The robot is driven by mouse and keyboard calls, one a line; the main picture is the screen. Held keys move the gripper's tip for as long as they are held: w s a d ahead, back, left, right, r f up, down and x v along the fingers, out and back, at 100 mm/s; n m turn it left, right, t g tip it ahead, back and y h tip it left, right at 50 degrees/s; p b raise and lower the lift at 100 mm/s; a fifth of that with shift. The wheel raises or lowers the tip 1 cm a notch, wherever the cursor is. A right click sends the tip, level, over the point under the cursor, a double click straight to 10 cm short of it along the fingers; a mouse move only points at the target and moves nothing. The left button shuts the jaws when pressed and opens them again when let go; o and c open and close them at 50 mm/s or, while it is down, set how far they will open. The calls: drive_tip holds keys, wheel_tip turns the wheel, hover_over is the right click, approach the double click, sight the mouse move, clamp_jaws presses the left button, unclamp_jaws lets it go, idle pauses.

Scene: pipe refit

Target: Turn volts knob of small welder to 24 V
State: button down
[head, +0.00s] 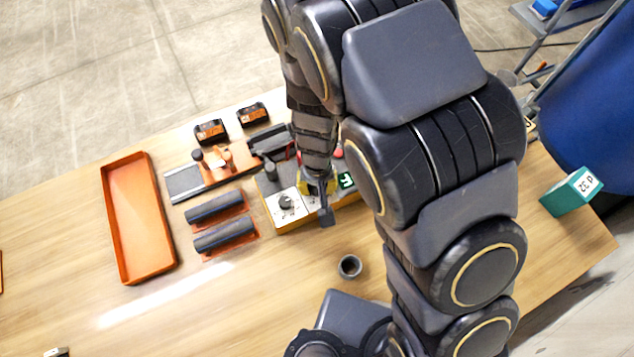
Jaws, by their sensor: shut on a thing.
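The small welder (271,211) is a yellow box with a white front panel, lying on the wooden table. One black knob (285,202) with a dial shows on the left part of its panel. My gripper (323,211) reaches down over the right part of the panel, to the right of that knob. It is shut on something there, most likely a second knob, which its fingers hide. The voltage marks and the pointer's setting are too small or covered to read.
An orange tray (108,205) stands to the left. Two dark cylinders (218,208) in orange holders lie between tray and welder. A small dark cup (350,266) stands in front. A teal box (572,192) is at right.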

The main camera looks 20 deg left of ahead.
drive_tip(key=shift+m, duration=2.2)
drive_tip(key=c, duration=0.8)
unclamp_jaws()
wheel_tip(320, 180, up, 12)
